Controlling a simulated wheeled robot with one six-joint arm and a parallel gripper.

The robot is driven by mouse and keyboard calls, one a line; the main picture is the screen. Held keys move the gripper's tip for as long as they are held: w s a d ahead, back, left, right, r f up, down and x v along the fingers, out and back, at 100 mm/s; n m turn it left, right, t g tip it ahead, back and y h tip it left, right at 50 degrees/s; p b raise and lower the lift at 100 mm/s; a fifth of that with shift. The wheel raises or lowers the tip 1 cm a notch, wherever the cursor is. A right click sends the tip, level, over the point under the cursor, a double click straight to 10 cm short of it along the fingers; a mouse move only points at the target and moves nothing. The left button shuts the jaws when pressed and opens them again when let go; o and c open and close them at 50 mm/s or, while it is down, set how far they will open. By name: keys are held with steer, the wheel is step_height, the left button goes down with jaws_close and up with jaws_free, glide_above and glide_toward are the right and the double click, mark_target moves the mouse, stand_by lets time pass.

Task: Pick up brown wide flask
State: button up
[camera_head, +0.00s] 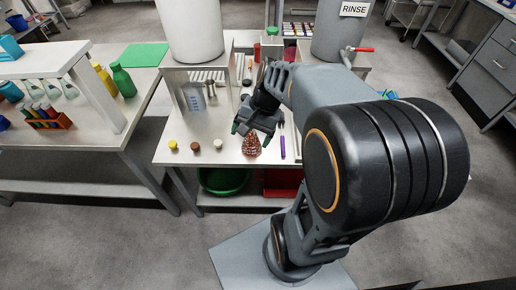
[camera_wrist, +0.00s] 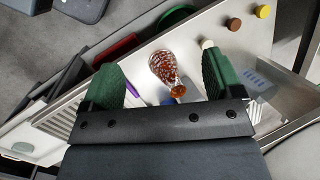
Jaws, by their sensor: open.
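My gripper (camera_head: 251,127) is open and empty, above and behind the flask. In the wrist view my gripper (camera_wrist: 160,73) has its fingers wide apart, with space on both sides of the flask. I cannot tell the exact height gap.
Several stoppers, including a yellow one (camera_head: 172,144) and a brown one (camera_head: 195,146), stand left of the flask. A purple pen (camera_head: 283,147) lies to its right. A white tank (camera_head: 190,30) stands behind on the left. A green basin (camera_head: 224,180) is below the bench.

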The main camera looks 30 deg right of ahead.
steer(key=shift+o, duration=0.9)
steer(key=w+d+f+m+t+y+b, duration=0.1)
steer(key=w+d+f+m+y+b, duration=0.4)
steer(key=d+f+m, duration=0.3)
steer(key=shift+w+d+f+m, duration=0.2)
steer(key=shift+d+f+m, duration=0.2)
steer(key=shift+f, duration=0.25)
steer(key=m+t+y+b, duration=0.3)
steer(key=m+t, duration=0.1)
steer(key=m, duration=0.1)
glide_toward(251, 139)
steer(key=d, duration=0.1)
steer(key=d+f, duration=0.1)
steer(key=d, duration=0.1)
steer(key=shift+w+d+f, duration=0.25)
steer(key=shift+w+f, duration=0.05)
steer(key=shift+m, duration=0.4)
steer(key=b+x, duration=0.1)
steer(key=x, duration=0.6)
steer(key=shift+w+d+f, duration=0.1)
steer(key=shift+w+f, duration=0.05)
steer(key=shift+b+x, duration=0.85)
steer(key=shift+x, duration=2.1)
steer(key=c, duration=1.1)
steer(key=shift+r, duration=0.35)
